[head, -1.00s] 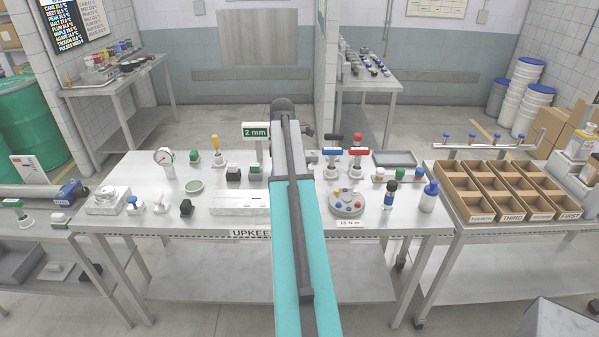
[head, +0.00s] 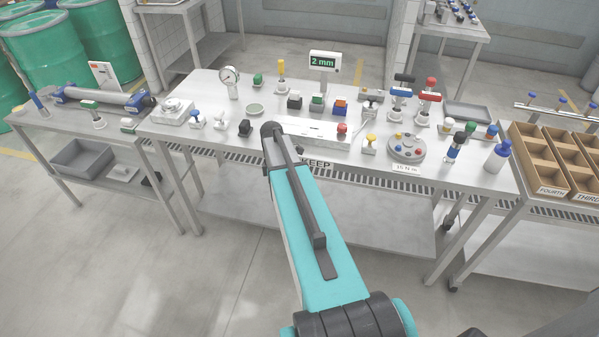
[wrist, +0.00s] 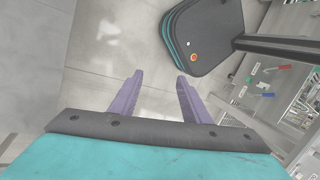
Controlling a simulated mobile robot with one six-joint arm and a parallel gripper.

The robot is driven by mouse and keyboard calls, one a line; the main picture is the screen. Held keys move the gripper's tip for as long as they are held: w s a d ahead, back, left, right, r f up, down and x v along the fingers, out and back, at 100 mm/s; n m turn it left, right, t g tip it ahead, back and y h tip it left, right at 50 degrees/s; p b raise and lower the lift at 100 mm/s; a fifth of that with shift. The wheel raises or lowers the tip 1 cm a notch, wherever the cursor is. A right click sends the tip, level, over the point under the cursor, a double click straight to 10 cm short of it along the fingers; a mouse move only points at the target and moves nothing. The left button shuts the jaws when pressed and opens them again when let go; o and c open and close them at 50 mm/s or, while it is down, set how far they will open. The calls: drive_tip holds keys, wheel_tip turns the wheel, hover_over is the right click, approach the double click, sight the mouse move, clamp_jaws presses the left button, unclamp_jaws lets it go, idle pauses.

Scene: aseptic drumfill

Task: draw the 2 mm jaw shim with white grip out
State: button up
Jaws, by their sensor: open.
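The 2 mm jaw shim with white grip cannot be made out for certain. A small dark block with a pale top (head: 294,101) stands on the bench below the "2 mm" display (head: 323,62), beside a green-topped block (head: 317,102) and an orange and blue block (head: 340,106). My gripper (wrist: 160,75) shows in the wrist view with its two purple fingers apart and nothing between them. It is over bare floor, away from these blocks. In the head view my arm hides the gripper's fingers.
The white bench (head: 210,88) also carries a dial gauge (head: 229,76), a long white plate (head: 310,130), a round grey disc (head: 406,148) and red and blue handled fittings. Cardboard bins (head: 541,160) stand at right, green drums (head: 95,45) at left. Floor in front is clear.

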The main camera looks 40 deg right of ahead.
drive_tip(key=s+a+f+g+b, duration=0.1)
drive_tip(key=s+a+f, duration=0.4)
drive_tip(key=a+f, duration=0.3)
drive_tip(key=s+a+f+g+b, duration=0.1)
drive_tip(key=s+a+f+b, duration=0.1)
drive_tip(key=s+a+f, duration=0.5)
drive_tip(key=s+a+f+m+h+b, duration=0.1)
drive_tip(key=s+a+f+m+h, duration=0.1)
drive_tip(key=s+a+f+m, duration=0.8)
drive_tip(key=shift+s+f, duration=1.4)
drive_tip(key=shift+s, duration=0.1)
